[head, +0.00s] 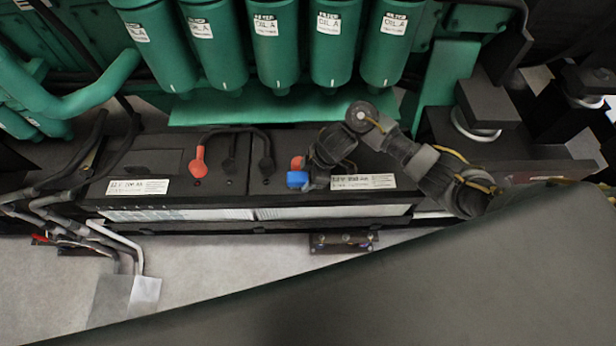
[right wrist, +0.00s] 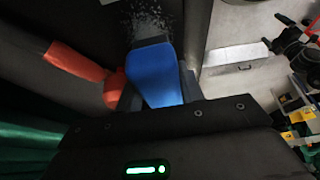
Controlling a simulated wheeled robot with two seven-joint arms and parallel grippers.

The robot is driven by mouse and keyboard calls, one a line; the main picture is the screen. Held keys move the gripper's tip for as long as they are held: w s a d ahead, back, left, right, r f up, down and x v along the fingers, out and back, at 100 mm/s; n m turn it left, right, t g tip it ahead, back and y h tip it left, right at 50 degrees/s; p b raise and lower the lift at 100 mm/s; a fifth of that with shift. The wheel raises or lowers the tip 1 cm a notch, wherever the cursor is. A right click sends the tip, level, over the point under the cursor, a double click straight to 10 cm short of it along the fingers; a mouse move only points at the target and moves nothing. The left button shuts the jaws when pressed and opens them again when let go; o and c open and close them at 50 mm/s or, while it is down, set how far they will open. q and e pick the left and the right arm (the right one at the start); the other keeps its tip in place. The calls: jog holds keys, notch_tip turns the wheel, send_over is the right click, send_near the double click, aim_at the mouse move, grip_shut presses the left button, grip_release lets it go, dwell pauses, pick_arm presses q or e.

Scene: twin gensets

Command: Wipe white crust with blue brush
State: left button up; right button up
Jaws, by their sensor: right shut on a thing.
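The blue brush (head: 297,180) is small in the head view, over the top of the right-hand battery (head: 370,199). My right gripper (head: 311,178) is shut on it. In the right wrist view the blue brush (right wrist: 155,75) points away from the gripper. The white crust (right wrist: 148,22) shows there as pale specks on a dark surface just past the brush's far end. I cannot tell whether the brush touches it. In the head view I cannot make out the crust near the brush. My left gripper is not in view.
A red-orange terminal boot (right wrist: 75,62) lies close left of the brush in the wrist view. Another red boot (head: 198,164) is on the left-hand battery (head: 140,187). Green oil filters (head: 277,45) hang behind the batteries. Pale floor (head: 240,265) is open in front.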

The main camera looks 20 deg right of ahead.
jog(key=shift+f, duration=0.3)
jog(key=shift+d, duration=0.1)
jog(key=shift+s+d+r, duration=0.15)
jog(key=shift+d, duration=0.35)
jog(key=shift+s+d+p, duration=0.25)
jog(key=shift+d+p, duration=0.45)
jog(key=shift+d, duration=0.45)
